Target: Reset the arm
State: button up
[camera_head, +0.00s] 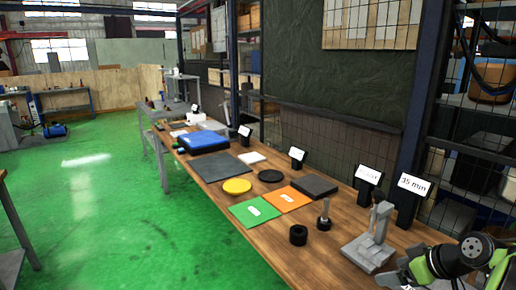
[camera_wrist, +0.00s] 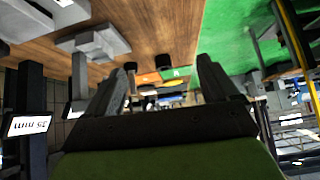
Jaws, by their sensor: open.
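My arm, green and black, shows at the lower right of the head view, over the right end of the wooden workbench (camera_head: 215,208). My gripper (camera_wrist: 165,75) shows in the wrist view with its two dark fingers spread apart and nothing between them. The wrist picture appears upside down. A grey metal fixture (camera_head: 370,240) stands on the bench just left of my arm; it also shows at the upper left of the wrist view (camera_wrist: 95,42).
A black ring (camera_head: 298,235), a small upright post (camera_head: 324,215), green (camera_head: 254,211) and orange (camera_head: 287,199) mats and a yellow disc (camera_head: 237,186) lie on the bench. A "35 mm" sign (camera_head: 413,184) stands behind. Green floor (camera_head: 130,220) left of the bench is open.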

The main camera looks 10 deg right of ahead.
jog(key=s+a+r+g+p, duration=0.1)
jog(key=a+r, duration=0.3)
jog(key=a, duration=0.3)
jog(key=a+r+h+p, duration=0.1)
jog(key=a+r+p, duration=0.15)
jog(key=a, duration=0.35)
jog(key=s+a+r+g+p, duration=0.1)
jog(key=a+r, duration=0.4)
jog(key=a, duration=0.2)
jog(key=s+a+r+m+p, duration=0.1)
jog(key=s+a+p, duration=0.1)
jog(key=s+a, duration=0.2)
jog(key=s+a+m+h+p, duration=0.1)
jog(key=s+a, duration=0.4)
jog(key=s, duration=0.6)
jog(key=shift+s+a+r+m+h+p, duration=0.2)
jog(key=shift+r+m+h+p, duration=0.15)
jog(key=shift+m, duration=0.35)
